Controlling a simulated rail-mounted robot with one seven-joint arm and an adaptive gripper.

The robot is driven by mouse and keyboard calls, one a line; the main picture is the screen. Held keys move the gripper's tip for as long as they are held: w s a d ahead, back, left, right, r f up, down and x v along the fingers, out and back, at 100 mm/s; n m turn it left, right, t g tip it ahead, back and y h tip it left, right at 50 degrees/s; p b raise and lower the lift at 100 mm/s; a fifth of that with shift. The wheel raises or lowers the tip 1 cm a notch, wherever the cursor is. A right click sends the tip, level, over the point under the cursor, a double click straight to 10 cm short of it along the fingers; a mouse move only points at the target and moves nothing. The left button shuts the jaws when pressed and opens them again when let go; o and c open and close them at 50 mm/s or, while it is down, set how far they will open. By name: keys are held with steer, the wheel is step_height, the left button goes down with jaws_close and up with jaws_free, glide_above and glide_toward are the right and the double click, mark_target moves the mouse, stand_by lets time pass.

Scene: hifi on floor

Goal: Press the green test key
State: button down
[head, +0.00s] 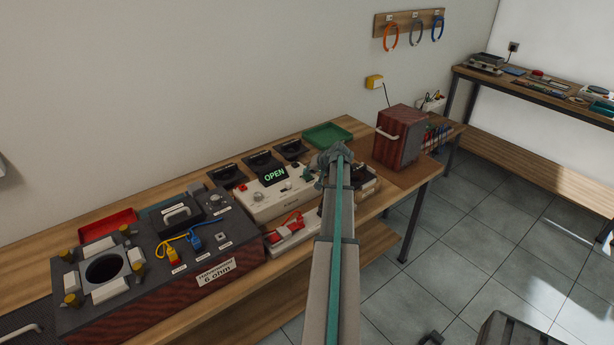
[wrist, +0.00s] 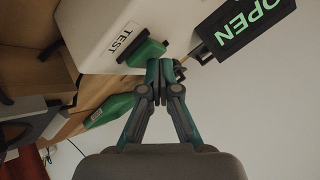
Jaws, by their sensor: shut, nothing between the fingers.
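The green test key (wrist: 146,52) stands out from the pale tester box (wrist: 88,32) in the wrist view, beside a white label reading TEST (wrist: 122,39). In the head view the tester (head: 262,206) is on the bench, with its display (head: 274,174) reading OPEN; my arm hides the key there. My gripper (wrist: 160,68) is shut and empty. Its fingertips are right beside the key's end in the wrist view; I cannot tell whether they touch it. The display (wrist: 245,24) also shows close to the fingertips.
A green tray (head: 327,133) lies behind my arm and a dark red box (head: 399,137) stands to the right. A large 6 ohm unit (head: 205,278) fills the left of the bench. Black meters (head: 262,161) line the back.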

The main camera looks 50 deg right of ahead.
steer(key=shift+r, duration=0.95)
steer(key=shift+r, duration=0.1)
steer(key=shift+r+p, duration=1)
steer(key=shift+r, duration=1.45)
steer(key=shift+f, duration=0.1)
